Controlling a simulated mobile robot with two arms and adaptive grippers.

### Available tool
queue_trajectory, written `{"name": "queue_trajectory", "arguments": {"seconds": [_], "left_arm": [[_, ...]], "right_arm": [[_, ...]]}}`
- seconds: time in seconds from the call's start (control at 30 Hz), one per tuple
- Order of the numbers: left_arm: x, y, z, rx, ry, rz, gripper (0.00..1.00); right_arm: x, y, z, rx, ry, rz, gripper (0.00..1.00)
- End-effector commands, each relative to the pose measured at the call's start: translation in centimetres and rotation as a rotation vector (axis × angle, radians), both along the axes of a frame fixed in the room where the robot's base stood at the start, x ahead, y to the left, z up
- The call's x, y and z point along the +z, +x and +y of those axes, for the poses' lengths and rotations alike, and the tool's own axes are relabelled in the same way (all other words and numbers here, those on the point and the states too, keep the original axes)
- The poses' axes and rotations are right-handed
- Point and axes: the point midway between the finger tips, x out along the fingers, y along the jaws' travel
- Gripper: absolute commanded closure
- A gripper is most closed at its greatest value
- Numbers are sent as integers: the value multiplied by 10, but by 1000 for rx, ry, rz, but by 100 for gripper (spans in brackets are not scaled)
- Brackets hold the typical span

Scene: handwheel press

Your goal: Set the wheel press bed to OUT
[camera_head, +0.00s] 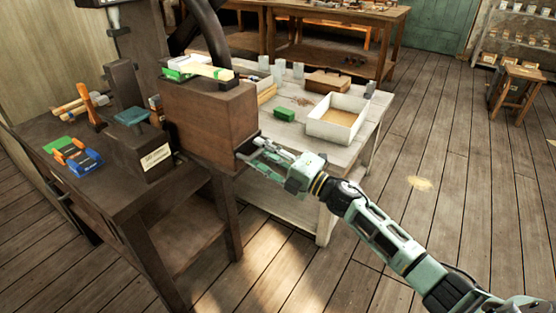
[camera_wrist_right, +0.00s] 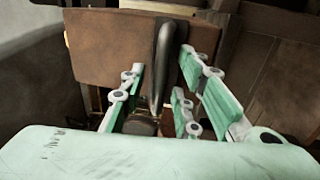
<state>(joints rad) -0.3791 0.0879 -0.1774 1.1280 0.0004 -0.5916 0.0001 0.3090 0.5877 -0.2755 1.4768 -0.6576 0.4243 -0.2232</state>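The press stands on a dark bench at the left in the head view. Its likely bed is a big brown block (camera_head: 212,118) with green and yellow pieces on top; I cannot tell its IN or OUT setting. In the right wrist view a brown panel (camera_wrist_right: 125,48) carries a dark bent metal handle (camera_wrist_right: 161,65). My right gripper (camera_head: 246,150) is at the block's right side, near its lower edge. In the wrist view its green fingers (camera_wrist_right: 165,88) are apart, one on each side of the handle, with gaps visible. My left gripper is not in view.
A dark block with a paper label (camera_head: 157,158) stands left of the brown block. Blue and orange tools (camera_head: 78,157) lie on the bench. Behind is a pale table (camera_head: 305,152) with an open white box (camera_head: 338,118) and a green block (camera_head: 285,114).

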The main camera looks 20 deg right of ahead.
Motion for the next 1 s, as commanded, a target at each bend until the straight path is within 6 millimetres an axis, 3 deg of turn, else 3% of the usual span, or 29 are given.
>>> {"name": "queue_trajectory", "arguments": {"seconds": [0.53, 0.73, 1.0], "left_arm": [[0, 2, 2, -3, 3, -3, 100], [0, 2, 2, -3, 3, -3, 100], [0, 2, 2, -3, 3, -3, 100]], "right_arm": [[-20, -79, -52, -1, -3, 5, 71], [-22, -93, -62, -1, -3, 3, 71], [-22, -95, -63, 0, -2, 2, 71]]}}
